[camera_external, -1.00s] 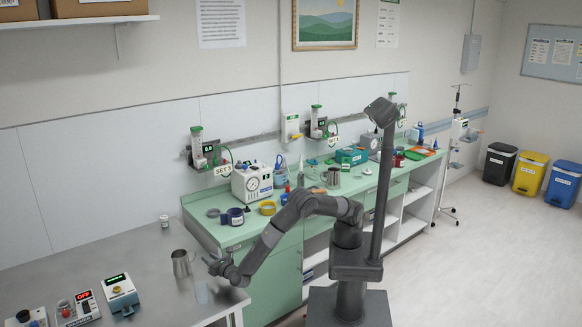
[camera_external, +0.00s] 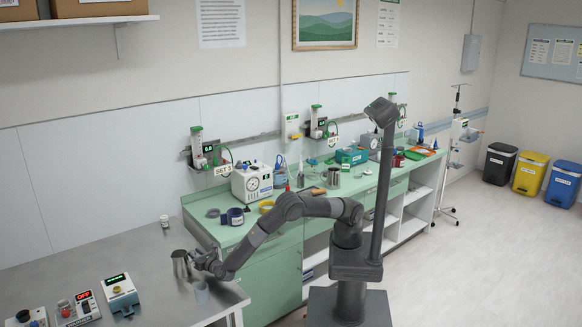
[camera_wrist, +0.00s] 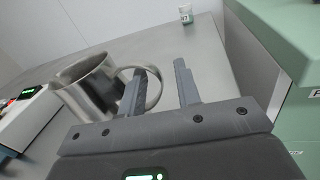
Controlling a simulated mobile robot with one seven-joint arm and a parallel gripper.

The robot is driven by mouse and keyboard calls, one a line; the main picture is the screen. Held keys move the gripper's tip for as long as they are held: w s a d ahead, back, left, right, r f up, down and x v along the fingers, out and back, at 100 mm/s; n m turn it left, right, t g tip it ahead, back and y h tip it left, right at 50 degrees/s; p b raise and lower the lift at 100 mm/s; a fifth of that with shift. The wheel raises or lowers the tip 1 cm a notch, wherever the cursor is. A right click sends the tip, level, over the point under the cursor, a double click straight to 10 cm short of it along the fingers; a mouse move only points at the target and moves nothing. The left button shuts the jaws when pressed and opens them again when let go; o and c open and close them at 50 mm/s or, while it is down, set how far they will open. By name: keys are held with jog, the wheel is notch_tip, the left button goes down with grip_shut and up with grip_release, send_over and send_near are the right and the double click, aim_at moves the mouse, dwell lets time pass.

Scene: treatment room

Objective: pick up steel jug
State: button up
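A steel jug (camera_external: 180,264) stands upright on the grey metal table (camera_external: 100,262). In the wrist view the jug (camera_wrist: 92,92) is on the left, with its loop handle (camera_wrist: 156,90) toward my gripper. My gripper (camera_external: 194,256) is right beside the jug on its handle side. In the wrist view my gripper (camera_wrist: 160,82) is open, with a gap between its fingers. The left finger overlaps the handle loop; I cannot tell whether it passes through it or touches it. The right finger is clear of the jug. A second steel jug (camera_external: 334,177) stands on the green counter.
Several small devices, one a white box (camera_external: 121,292), sit to the left. The green counter (camera_external: 272,230) borders the right.

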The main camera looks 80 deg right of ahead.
jog(key=shift+w+d, duration=0.15)
jog(key=shift+w, duration=0.1)
grip_shut()
jog(key=shift+r, duration=0.1)
dwell(0.3)
